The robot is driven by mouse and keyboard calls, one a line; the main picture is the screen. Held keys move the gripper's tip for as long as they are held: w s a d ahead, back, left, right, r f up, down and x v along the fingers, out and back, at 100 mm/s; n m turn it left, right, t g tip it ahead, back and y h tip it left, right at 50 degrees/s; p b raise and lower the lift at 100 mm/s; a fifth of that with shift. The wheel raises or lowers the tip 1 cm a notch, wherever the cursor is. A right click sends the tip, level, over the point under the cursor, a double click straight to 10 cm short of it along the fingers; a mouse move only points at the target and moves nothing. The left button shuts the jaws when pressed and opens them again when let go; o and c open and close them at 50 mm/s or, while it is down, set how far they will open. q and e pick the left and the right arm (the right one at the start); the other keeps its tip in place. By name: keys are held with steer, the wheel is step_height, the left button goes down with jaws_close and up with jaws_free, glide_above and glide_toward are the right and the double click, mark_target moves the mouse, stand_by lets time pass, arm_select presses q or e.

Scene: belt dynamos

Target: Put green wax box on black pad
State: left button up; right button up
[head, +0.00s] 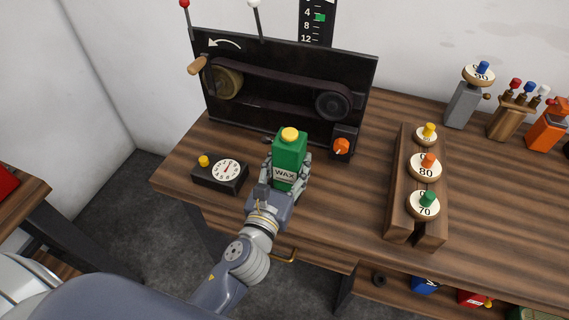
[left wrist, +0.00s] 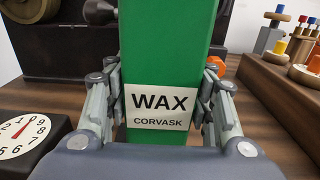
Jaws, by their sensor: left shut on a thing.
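The green wax box (head: 289,158), with a yellow cap and a white WAX label, stands upright in my left gripper (head: 284,172). The left wrist view shows the box (left wrist: 168,60) close up, with a finger of the left gripper (left wrist: 165,100) on each side, shut on it. The box is over the front part of the table, in front of the belt machine; I cannot tell whether its base touches the table. I cannot make out a black pad in either view; the gripper and box hide part of the tabletop. My right gripper is not in view.
The black belt machine (head: 285,85) stands behind the box, with an orange knob (head: 341,147) at its right. A black dial box (head: 221,173) is at left. A wooden rack (head: 400,190) with numbered discs is at right. Bare wooden table (head: 345,205) lies between box and rack.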

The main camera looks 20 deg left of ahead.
mark_target(284, 169)
arm_select(q)
steer(key=shift+w+a, duration=0.65)
steer(key=shift+a, duration=0.05)
steer(key=shift+f+b, duration=0.65)
steer(key=shift+f, duration=1.2)
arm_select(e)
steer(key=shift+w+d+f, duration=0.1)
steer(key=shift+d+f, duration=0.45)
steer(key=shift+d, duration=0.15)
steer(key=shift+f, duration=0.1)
arm_select(q)
steer(key=o, duration=1.4)
steer(key=shift+f, duration=0.15)
steer(key=shift+s, duration=0.1)
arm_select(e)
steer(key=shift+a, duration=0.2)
arm_select(q)
steer(key=s+b, duration=0.4)
steer(key=s, duration=0.6)
steer(key=shift+a+f, duration=0.1)
steer(key=shift+a, duration=0.05)
steer(key=shift+s+r+b, duration=0.25)
steer(key=shift+s+b, duration=0.15)
steer(key=shift+s, duration=0.55)
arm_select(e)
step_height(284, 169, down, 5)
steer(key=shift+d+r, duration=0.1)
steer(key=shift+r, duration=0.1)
